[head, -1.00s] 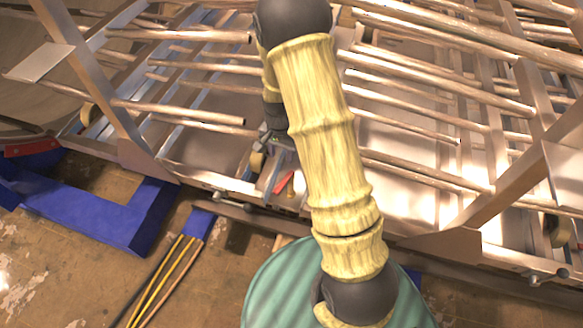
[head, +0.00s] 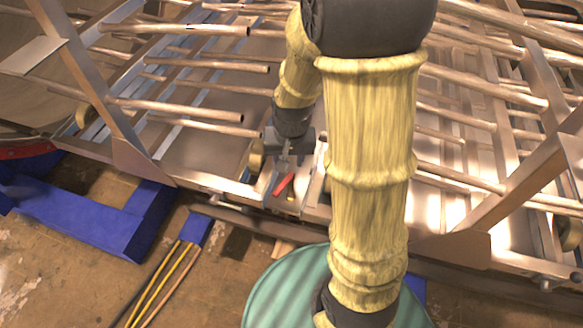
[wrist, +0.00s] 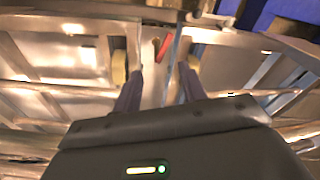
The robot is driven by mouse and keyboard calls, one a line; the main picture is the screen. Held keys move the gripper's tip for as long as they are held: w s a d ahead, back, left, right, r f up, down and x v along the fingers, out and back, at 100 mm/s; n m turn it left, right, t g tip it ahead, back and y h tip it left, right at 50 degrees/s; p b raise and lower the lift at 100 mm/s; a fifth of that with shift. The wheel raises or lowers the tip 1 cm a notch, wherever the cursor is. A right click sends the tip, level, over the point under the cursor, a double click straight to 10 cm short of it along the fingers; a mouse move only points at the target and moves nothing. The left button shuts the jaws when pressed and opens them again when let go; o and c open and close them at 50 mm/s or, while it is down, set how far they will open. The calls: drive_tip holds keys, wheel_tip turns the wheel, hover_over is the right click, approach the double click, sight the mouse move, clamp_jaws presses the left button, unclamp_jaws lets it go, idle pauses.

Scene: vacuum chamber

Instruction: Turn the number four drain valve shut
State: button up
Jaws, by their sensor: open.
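A small red valve handle (head: 284,185) sits low at the front edge of the metal frame, slanting up to the right. It also shows in the wrist view (wrist: 163,48), beyond my fingertips and between their lines. No number can be read on it. A small brass-coloured part (head: 291,196) sits just beside it. My gripper (head: 285,160) is just behind and above the handle in the head view. In the wrist view my gripper (wrist: 161,75) is open with its two fingers apart and nothing between them. Whether a finger touches the handle cannot be told.
Long metal pipes (head: 180,105) run in rows on both sides of the handle. A tan wheel (head: 256,155) stands close to its left. A front rail (head: 240,212) runs below. Blue pads (head: 90,220) and yellow cables (head: 170,280) lie on the floor at left.

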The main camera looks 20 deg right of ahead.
drive_tip(key=shift+s+r+n+t+b, duration=0.15)
drive_tip(key=shift+s+n, duration=0.1)
drive_tip(key=shift+s, duration=0.3)
drive_tip(key=shift+s+r+n+t+b, duration=0.1)
drive_tip(key=shift+s+r+n+b, duration=0.15)
drive_tip(key=shift+s, duration=0.35)
drive_tip(key=shift+s+r+n+t+b, duration=0.1)
drive_tip(key=shift+s+n, duration=0.2)
drive_tip(key=shift+s, duration=0.25)
drive_tip(key=c, duration=0.3)
drive_tip(key=shift+s+r, duration=0.25)
drive_tip(key=c, duration=0.4)
drive_tip(key=s, duration=0.1)
drive_tip(key=s+r+n, duration=0.1)
drive_tip(key=s, duration=0.1)
drive_tip(key=shift+a+r+n, duration=0.1)
drive_tip(key=shift+r+n, duration=0.1)
drive_tip(key=shift+n, duration=0.1)
clamp_jaws()
drive_tip(key=shift+w, duration=0.2)
